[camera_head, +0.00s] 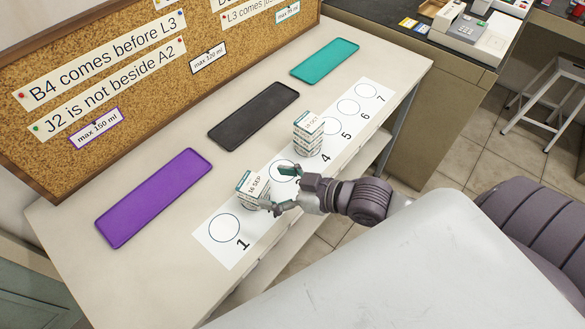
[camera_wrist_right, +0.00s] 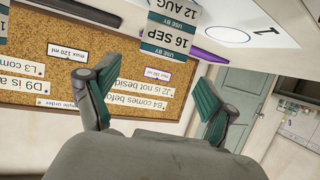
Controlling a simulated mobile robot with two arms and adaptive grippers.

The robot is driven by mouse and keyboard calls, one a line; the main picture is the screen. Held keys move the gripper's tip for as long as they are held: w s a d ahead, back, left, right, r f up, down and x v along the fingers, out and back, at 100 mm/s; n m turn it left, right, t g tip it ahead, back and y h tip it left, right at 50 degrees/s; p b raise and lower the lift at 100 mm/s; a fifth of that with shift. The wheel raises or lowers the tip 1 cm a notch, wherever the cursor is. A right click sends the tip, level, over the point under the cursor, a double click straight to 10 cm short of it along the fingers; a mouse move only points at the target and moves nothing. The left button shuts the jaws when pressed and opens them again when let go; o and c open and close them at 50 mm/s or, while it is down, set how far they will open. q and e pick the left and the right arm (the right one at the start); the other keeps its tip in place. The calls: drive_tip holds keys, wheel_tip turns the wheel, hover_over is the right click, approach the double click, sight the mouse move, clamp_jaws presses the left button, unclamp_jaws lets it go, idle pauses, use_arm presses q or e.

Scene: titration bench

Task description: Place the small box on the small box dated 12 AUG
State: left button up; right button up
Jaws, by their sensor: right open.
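My left gripper is not in view.
Another stack of small boxes (camera_head: 308,137), with an OCT date on top, stands at circle 4 on the numbered white strip (camera_head: 226,254). Purple (camera_head: 153,198), black (camera_head: 252,115) and teal (camera_head: 324,60) trays lie empty behind. A cork board (camera_head: 130,60) stands at the back.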

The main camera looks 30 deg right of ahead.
drive_tip(key=shift+v, duration=2.55)
